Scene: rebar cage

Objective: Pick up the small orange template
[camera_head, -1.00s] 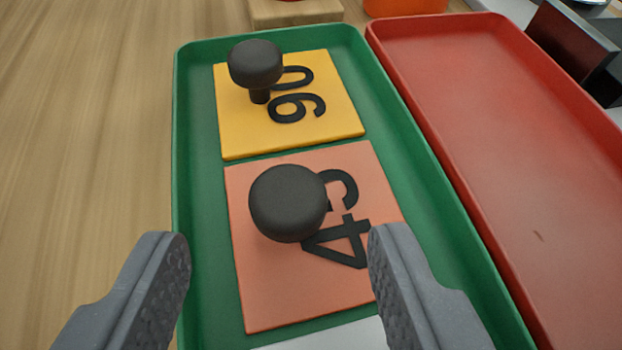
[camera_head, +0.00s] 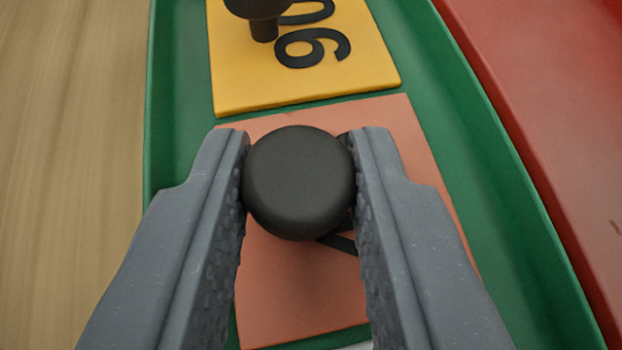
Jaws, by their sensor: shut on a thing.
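The small orange template (camera_head: 300,290) is a flat salmon-orange square plate lying in the green tray (camera_head: 180,90). A round black knob (camera_head: 298,182) stands up from it. My gripper (camera_head: 300,165) is shut on this knob, with one grey finger pressed against its left side and the other against its right. The fingers and knob hide most of the black marking on the plate. The plate appears to lie in the tray; I cannot tell whether it is lifted at all.
A yellow plate (camera_head: 300,75) marked 06, with its own black knob (camera_head: 260,8), lies just beyond the orange one in the same tray. A red tray (camera_head: 540,100) stands close on the right. Bare wooden table (camera_head: 70,150) is free on the left.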

